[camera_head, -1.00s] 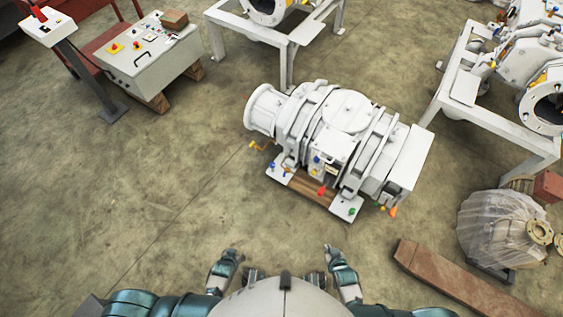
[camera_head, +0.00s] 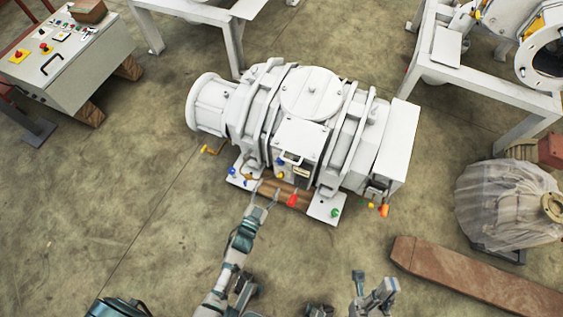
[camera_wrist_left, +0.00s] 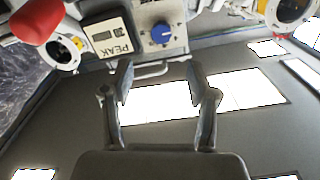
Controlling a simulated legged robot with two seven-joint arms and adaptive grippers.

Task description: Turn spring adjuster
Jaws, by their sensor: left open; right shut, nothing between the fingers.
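The white vacuum machine (camera_head: 310,92) stands in the middle of the head view. My left gripper (camera_head: 264,192) is open and empty at its front edge, by the red handle (camera_head: 292,200). In the left wrist view the open fingers (camera_wrist_left: 160,75) frame a gap. I cannot tell for sure which part is the spring adjuster. My right gripper (camera_head: 358,276) is shut and empty, low in the head view, away from the machine.
A control box (camera_head: 60,55) stands at upper left and a white frame (camera_head: 430,80) at upper right. A wrapped part (camera_head: 505,205) and a brown beam (camera_head: 470,278) lie at right. The floor left of the machine is clear.

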